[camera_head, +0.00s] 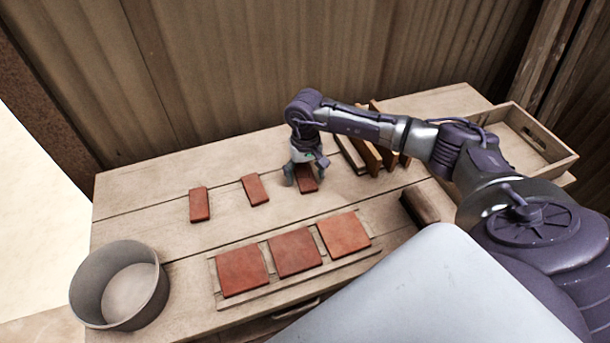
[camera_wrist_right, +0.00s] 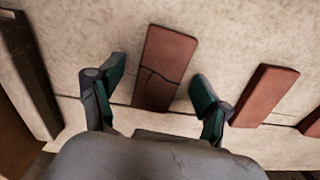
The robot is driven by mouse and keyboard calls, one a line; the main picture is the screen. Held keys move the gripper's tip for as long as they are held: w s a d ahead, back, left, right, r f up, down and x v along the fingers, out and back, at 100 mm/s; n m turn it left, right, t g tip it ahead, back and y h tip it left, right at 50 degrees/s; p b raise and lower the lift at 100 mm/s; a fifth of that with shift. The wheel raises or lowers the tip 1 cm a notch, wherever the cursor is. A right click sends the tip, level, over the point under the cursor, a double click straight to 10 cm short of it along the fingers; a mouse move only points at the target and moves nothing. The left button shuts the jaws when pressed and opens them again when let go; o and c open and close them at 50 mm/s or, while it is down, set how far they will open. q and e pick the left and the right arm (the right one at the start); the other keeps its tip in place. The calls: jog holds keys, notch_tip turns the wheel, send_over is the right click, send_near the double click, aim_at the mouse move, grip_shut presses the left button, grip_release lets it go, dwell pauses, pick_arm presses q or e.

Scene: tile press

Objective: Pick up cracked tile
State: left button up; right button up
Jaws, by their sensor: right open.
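The cracked tile (camera_wrist_right: 166,62) is a small red-brown slab with dark crack lines across its lower part. In the right wrist view it lies flat on the table between and beyond the fingers of my right gripper (camera_wrist_right: 156,92). The fingers are apart and do not appear to touch it. In the head view my right gripper (camera_head: 304,178) is low over the tile (camera_head: 307,184), partly hiding it. Two similar small tiles, the middle one (camera_head: 255,190) and the left one (camera_head: 200,204), lie in the same row. My left gripper is not in view.
Three larger square tiles (camera_head: 295,252) lie on a wooden board (camera_head: 262,298) at the front. A round grey bin (camera_head: 152,300) stands at front left. Upright wooden slats (camera_head: 352,156) stand right of the gripper, and a wooden tray (camera_head: 560,156) is at far right. A dark block (camera_head: 419,207) lies nearer.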

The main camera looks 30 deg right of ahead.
jog(key=c, duration=1.3)
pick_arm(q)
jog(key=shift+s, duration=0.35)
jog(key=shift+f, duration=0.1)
pick_arm(e)
jog(key=shift+r, duration=0.15)
